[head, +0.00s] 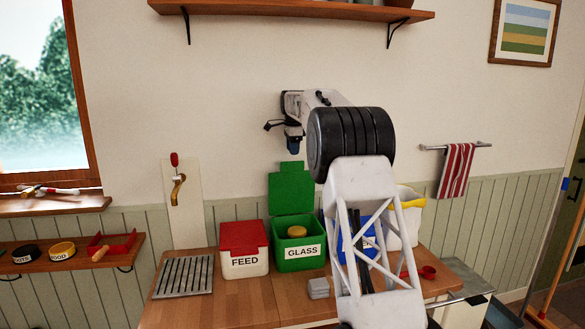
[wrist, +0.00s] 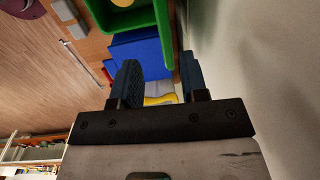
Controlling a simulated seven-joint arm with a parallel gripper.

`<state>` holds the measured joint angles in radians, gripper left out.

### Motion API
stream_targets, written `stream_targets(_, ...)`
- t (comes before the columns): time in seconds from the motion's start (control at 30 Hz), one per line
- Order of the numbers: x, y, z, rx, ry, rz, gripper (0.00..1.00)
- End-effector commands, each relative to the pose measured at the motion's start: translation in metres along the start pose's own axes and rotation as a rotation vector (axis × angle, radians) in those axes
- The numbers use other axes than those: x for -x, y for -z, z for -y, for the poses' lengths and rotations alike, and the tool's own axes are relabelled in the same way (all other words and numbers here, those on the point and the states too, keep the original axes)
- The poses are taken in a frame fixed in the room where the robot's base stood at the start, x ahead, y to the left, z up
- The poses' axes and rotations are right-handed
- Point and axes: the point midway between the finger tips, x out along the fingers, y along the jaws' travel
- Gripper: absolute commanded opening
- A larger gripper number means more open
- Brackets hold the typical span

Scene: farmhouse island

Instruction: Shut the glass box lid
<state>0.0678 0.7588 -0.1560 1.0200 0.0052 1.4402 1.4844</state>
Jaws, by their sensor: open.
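The green glass box (head: 299,254) stands on the wooden counter, labelled GLASS. Its green lid (head: 292,188) is raised upright at the back, towards the wall. A round yellow item (head: 297,231) lies inside the open box. In the wrist view part of the green box (wrist: 150,17) shows at the top, with the yellow item (wrist: 123,2) cut off by the edge. My gripper (head: 292,146) is above the raised lid, near the wall, apart from it in the head view. In the wrist view the two dark fingers (wrist: 161,80) are spread, with nothing held between them.
A white box with a red lid, labelled FEED (head: 243,250), stands left of the glass box. A blue box (head: 347,242) stands right, partly behind my arm. A white bucket (head: 411,222) is further right. A grey rack (head: 184,276) lies left. A shelf (head: 290,9) hangs above.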

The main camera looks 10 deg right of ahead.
Motion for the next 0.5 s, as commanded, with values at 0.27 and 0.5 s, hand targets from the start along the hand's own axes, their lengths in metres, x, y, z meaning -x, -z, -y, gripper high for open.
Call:
stream_targets(0.27, -0.0051, 0.0014, 0.007, -0.019, -0.002, 0.0, 0.4)
stream_targets(0.5, -0.0051, 0.0013, 0.0068, -0.019, -0.002, 0.0, 0.4)
